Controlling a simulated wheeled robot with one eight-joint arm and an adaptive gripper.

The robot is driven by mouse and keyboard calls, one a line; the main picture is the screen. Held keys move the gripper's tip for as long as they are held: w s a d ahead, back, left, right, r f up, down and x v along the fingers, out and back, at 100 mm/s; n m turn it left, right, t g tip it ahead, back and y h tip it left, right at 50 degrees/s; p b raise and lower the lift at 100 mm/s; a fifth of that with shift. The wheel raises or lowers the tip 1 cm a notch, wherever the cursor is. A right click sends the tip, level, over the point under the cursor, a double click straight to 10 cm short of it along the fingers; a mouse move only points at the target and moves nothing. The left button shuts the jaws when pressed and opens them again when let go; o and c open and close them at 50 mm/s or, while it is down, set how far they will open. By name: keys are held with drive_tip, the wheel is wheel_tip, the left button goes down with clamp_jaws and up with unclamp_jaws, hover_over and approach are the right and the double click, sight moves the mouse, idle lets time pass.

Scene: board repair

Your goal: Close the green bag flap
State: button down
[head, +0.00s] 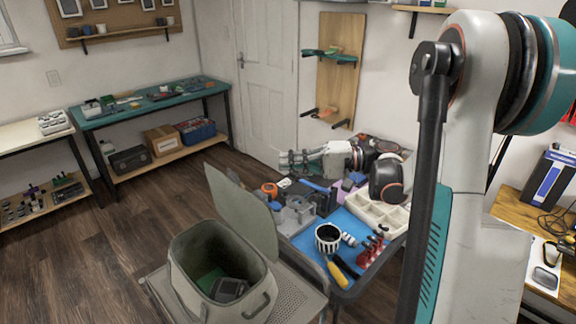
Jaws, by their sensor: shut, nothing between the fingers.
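The grey-green bag (180,268) stands open on a grey perforated surface in the lower middle of the head view. Its flap (243,210) is raised, standing up at the back right side of the opening. Inside the bag lie a green item (208,279) and a dark grey device (230,289). My gripper (285,160) is shut and empty, pointing left above the far end of the workbench. It is apart from the flap, behind it and to the right. The bag's bottom is partly hidden.
The blue-matted workbench (312,246) right of the bag holds a striped cup (328,237), a yellow-handled tool (341,271), a compartment tray (372,213) and an orange roll (269,189). A teal-topped bench (150,107) stands behind on the left. The floor (130,225) left of the bag is clear.

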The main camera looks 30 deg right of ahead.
drive_tip(key=w+a+b, duration=0.1)
drive_tip(key=a+b, duration=0.1)
drive_tip(key=a, duration=0.7)
drive_tip(key=shift+w+a+f+b, duration=0.15)
drive_tip(key=shift+w+a+b, duration=0.2)
drive_tip(key=shift+a, duration=0.05)
